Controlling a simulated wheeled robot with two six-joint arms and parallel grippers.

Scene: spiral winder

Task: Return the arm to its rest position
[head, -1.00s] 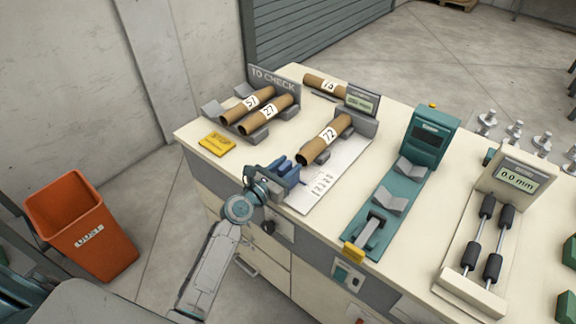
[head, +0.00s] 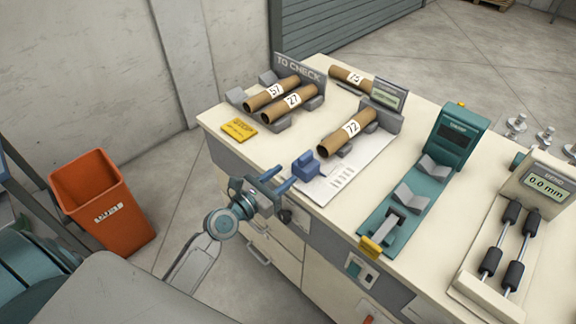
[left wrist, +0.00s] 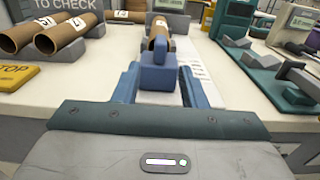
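My left gripper (head: 276,182) is in front of the bench edge, with its two blue fingers apart and nothing between them. In the left wrist view the left gripper (left wrist: 158,88) also shows open fingers, with a blue block (left wrist: 158,73) beyond them. That blue block (head: 306,165) stands on the white sheet in front of the cardboard tube marked 72 (head: 345,133), apart from the fingers. The tube lies on a grey cradle by a small display. My right gripper is not in view.
The bench (head: 330,212) holds a TO CHECK rack (head: 298,68) with tubes 57 and 27, a yellow tag (head: 239,129), a teal device (head: 450,140) and a 0.0 mm roller gauge (head: 546,187). An orange bin (head: 103,205) stands on the floor at left, with free floor between.

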